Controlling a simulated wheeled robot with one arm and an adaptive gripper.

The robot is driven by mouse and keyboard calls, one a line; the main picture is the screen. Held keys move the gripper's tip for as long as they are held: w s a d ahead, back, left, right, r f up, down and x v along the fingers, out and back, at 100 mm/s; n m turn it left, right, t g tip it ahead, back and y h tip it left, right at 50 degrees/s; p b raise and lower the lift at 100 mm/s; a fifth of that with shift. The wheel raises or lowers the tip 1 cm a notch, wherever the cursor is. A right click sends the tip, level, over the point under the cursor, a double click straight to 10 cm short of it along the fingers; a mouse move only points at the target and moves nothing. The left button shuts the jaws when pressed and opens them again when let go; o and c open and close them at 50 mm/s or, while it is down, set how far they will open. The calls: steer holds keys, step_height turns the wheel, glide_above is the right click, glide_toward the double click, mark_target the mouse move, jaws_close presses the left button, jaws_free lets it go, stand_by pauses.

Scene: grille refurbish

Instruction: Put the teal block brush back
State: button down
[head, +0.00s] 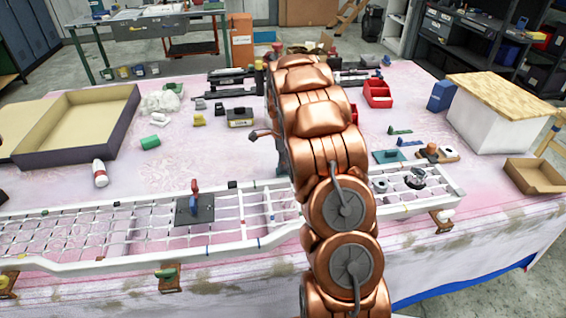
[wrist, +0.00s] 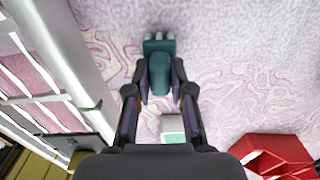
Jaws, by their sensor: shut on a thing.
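In the wrist view, the teal block brush (wrist: 159,75) is between the two dark fingers of my gripper (wrist: 160,92). The fingers are shut on its sides. Its wider end with pale tufts points to the top of the picture, over the pink-white patterned table cover. I cannot tell whether it touches the cover. In the head view, my copper arm hides the gripper and the brush. A teal square pad (head: 379,157) with a small dark thing on it lies on the table right of my arm.
The white grille (head: 110,228) spans the table's front; its rail (wrist: 60,45) is left of the brush in the wrist view. A red bin (head: 377,94), a white box with wooden top (head: 490,125) and a large tray (head: 118,137) stand farther back. Clear cover lies left of my arm.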

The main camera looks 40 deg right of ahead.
steer(key=shift+f, duration=0.2)
steer(key=c, duration=0.9)
jaws_free()
steer(key=shift+c, duration=0.2)
step_height(320, 180, up, 12)
